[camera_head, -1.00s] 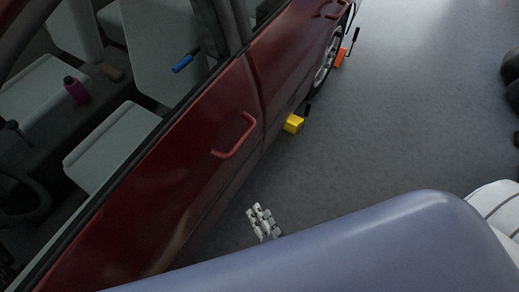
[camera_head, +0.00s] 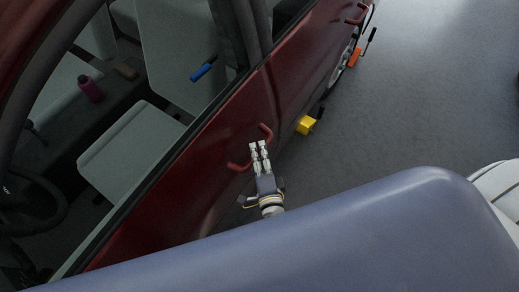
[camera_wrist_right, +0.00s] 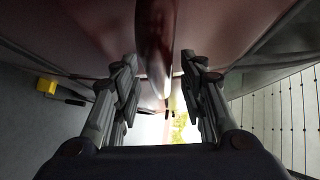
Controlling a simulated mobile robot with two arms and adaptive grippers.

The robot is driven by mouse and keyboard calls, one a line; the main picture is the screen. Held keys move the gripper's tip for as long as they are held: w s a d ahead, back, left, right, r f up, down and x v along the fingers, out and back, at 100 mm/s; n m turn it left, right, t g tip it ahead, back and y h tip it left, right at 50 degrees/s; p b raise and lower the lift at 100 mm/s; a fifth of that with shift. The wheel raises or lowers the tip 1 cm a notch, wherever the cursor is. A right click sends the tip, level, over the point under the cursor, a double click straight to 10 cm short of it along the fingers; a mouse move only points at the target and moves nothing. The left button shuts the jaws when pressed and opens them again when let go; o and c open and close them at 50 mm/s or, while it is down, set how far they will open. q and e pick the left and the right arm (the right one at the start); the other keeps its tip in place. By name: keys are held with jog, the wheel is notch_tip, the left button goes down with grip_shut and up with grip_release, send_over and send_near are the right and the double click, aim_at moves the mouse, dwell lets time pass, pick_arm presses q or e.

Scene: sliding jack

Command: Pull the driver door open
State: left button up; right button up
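The dark red driver door (camera_head: 170,205) is at the left in the head view and looks closed. Its red bar handle (camera_head: 238,166) is partly hidden behind my right gripper (camera_head: 259,147), whose fingers lie across its middle. In the right wrist view, the handle (camera_wrist_right: 154,45) runs between the two fingers of the right gripper (camera_wrist_right: 160,88). The fingers are spread, with gaps beside the handle, so I see no grip on it. My left gripper is not in view.
A yellow block (camera_head: 305,125) and an orange jack (camera_head: 355,57) stand on the floor beside the car. Inside the car are a seat (camera_head: 130,150), a steering wheel (camera_head: 35,205), a magenta bottle (camera_head: 90,88) and a blue-handled object (camera_head: 202,70).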

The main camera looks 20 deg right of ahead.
jog(key=shift+w+d+f, duration=0.1)
jog(key=shift+w+d, duration=0.05)
jog(key=shift+w, duration=0.4)
jog(key=c, duration=0.3)
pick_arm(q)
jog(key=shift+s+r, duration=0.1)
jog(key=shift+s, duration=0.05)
pick_arm(e)
grip_shut()
